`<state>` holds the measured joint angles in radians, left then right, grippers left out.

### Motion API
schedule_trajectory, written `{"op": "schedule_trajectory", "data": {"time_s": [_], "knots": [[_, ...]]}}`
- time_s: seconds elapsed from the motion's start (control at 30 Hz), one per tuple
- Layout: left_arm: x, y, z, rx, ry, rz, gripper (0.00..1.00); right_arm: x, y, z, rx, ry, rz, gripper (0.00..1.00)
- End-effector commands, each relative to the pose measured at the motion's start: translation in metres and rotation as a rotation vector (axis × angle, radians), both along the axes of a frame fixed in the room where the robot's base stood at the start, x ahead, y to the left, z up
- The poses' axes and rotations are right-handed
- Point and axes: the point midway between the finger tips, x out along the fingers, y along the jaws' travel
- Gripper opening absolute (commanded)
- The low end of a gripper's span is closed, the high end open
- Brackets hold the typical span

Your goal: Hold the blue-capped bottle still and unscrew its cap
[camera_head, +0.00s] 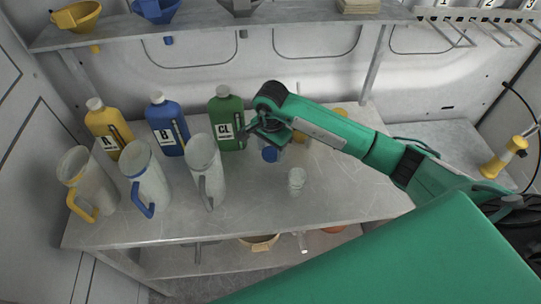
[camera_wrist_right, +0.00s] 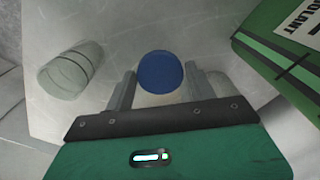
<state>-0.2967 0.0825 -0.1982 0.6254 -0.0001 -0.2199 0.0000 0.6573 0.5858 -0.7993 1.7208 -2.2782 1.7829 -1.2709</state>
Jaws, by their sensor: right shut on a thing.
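A round blue cap (camera_wrist_right: 159,73) sits between the two fingers of my right gripper (camera_wrist_right: 161,70) in the right wrist view, seen from its top. The fingers meet its sides. In the head view the blue cap (camera_head: 269,155) shows just below my right gripper (camera_head: 266,138), over the shelf top, right of the green bottle. My left gripper is not in view.
Yellow (camera_head: 107,128), blue (camera_head: 166,125) and green (camera_head: 227,119) bottles with pale caps stand at the back left of the workbench (camera_head: 250,208). Three jugs (camera_head: 147,181) stand before them. A small clear cup (camera_head: 297,180) stands right of the blue cap. The front middle is clear.

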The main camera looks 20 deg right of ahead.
Motion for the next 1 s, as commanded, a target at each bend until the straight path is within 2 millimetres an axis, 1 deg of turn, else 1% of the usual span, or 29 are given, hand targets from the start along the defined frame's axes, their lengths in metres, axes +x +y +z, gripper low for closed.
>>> {"op": "schedule_trajectory", "data": {"time_s": [0.03,0.23,0.4,0.5,0.73,0.87,0.9,1.0], "knots": [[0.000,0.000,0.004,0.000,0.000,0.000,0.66,0.000,0.001,-0.005,0.001,0.002,-0.001,0.29],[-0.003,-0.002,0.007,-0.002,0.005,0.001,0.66,0.000,0.000,-0.019,0.001,0.002,-0.001,0.29],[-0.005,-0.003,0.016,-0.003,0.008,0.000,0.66,-0.001,0.001,-0.044,0.001,0.004,-0.001,0.29],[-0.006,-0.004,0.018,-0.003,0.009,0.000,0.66,0.000,0.000,-0.054,0.000,0.001,-0.001,0.29],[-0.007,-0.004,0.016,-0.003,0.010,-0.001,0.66,0.000,0.000,-0.055,0.000,-0.001,0.000,0.28],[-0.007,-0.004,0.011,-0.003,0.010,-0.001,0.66,0.001,0.000,-0.059,0.000,-0.002,0.000,0.28],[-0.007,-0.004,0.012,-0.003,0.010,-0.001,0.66,0.001,0.000,-0.057,0.000,-0.002,0.000,0.62],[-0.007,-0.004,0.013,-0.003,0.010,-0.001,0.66,0.001,0.000,-0.057,0.000,-0.001,0.000,0.78]]}}
